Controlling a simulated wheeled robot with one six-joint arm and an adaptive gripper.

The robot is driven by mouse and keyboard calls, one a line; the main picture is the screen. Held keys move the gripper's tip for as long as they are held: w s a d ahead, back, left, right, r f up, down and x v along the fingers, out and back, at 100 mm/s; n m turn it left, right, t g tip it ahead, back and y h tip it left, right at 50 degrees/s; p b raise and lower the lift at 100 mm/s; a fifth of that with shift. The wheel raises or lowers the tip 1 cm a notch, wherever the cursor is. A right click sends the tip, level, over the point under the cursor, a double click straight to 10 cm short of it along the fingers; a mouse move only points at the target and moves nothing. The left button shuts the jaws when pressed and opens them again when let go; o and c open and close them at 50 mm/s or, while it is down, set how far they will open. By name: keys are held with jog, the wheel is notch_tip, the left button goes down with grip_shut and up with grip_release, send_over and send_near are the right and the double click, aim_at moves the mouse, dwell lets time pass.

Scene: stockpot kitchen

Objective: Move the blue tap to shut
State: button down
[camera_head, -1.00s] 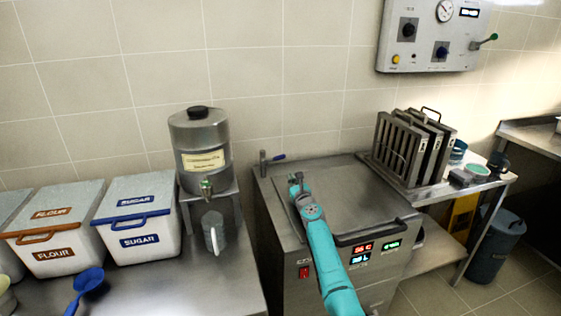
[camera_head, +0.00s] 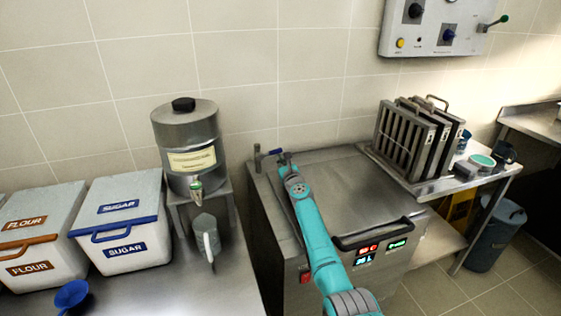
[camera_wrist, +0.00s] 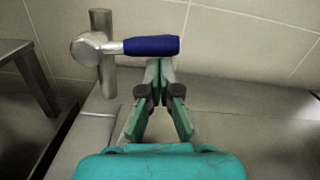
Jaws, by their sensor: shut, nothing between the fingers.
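The blue tap (camera_wrist: 150,46) has a metal post and a blue-sleeved lever. In the wrist view the lever lies level, pointing right from the post. The tap (camera_head: 268,154) also shows in the head view, at the back left corner of the steel cooker. My gripper (camera_wrist: 160,68) is shut and empty. Its tips are just under the blue sleeve in the wrist view, partly overlapped by it; I cannot tell whether they touch. In the head view my gripper (camera_head: 284,160) is right beside the lever's end.
The steel cooker lid (camera_head: 345,185) lies below my arm, with a dark front handle (camera_head: 378,235). An urn (camera_head: 187,145) and a jug (camera_head: 206,238) stand to the left. A rack of metal panels (camera_head: 412,135) stands to the right. The tiled wall is close behind the tap.

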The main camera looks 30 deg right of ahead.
jog(key=shift+d+r+n, duration=0.1)
jog(key=shift+r+n, duration=0.3)
jog(key=shift+n, duration=0.2)
dwell(0.3)
jog(key=shift+r+n, duration=0.9)
jog(key=shift+n, duration=0.5)
jog(key=w+a+r+n+y, duration=0.1)
jog(key=a+r+n, duration=0.4)
jog(key=n, duration=0.7)
jog(key=shift+w+r+n, duration=0.2)
jog(key=shift+r+n, duration=0.2)
jog(key=shift+a, duration=0.1)
